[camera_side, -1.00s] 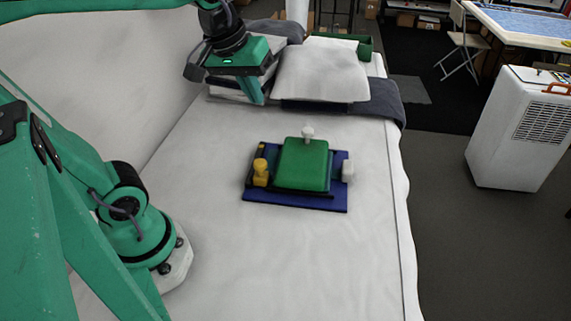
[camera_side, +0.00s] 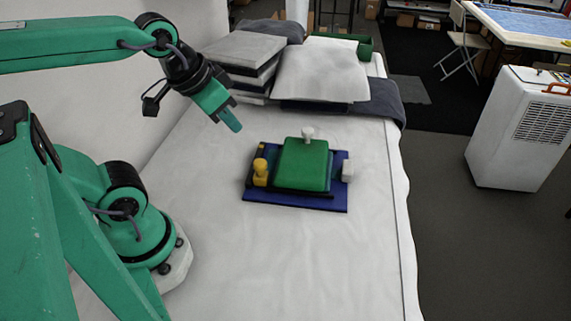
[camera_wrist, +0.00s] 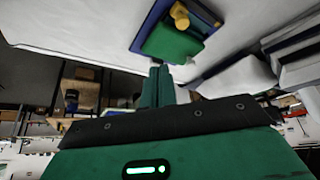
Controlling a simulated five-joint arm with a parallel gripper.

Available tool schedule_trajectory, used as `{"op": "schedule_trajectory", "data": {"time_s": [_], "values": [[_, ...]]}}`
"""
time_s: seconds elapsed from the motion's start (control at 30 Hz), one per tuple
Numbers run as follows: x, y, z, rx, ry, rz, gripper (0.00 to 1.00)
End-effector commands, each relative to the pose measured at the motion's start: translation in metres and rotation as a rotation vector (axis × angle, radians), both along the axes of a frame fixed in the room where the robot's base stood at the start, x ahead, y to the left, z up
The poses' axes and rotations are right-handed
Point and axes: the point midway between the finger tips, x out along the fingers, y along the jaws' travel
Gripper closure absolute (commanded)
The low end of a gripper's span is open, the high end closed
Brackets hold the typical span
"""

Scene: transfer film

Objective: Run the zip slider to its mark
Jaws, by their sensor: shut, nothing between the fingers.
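A blue board (camera_side: 325,207) lies on the white bed sheet, with a green block (camera_side: 303,165) raised on it. A yellow knob (camera_side: 260,172) stands at the board's left side. A small white knob (camera_side: 308,134) is at the block's far edge and a white piece (camera_side: 347,170) at its right. I cannot tell which part is the zip slider, and no mark is clear. My gripper (camera_side: 235,125) is shut and empty, above the sheet and apart from the board, up and left of it. The wrist view shows my closed fingers (camera_wrist: 158,88), the green block (camera_wrist: 172,43) and the yellow knob (camera_wrist: 180,15).
A stack of grey books (camera_side: 240,62) and a white pillow (camera_side: 322,72) lie at the bed's far end, with a green roll (camera_side: 364,47) behind. A wall runs along the left. The sheet (camera_side: 310,260) in front of the board is clear.

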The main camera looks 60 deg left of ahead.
Motion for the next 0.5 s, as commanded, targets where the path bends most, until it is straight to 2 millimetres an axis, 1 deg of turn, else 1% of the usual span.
{"op": "schedule_trajectory", "data": {"time_s": [0.13, 0.17, 0.2, 0.27, 0.4, 0.43, 0.5], "values": [[0.0001, 0.0000, 0.0000, 0.000, 0.000, 0.001, 1.00], [0.0001, 0.0001, 0.0002, 0.000, 0.000, 0.001, 0.98], [0.0001, 0.0001, 0.0002, 0.000, 0.000, 0.001, 0.90], [0.0005, 0.0002, 0.0001, 0.000, 0.002, 0.001, 0.78], [0.0035, 0.0016, -0.0012, 0.002, 0.016, 0.003, 0.51], [0.0047, 0.0021, -0.0018, 0.003, 0.022, 0.004, 0.48], [0.0082, 0.0037, -0.0037, 0.005, 0.040, 0.005, 0.48]]}}
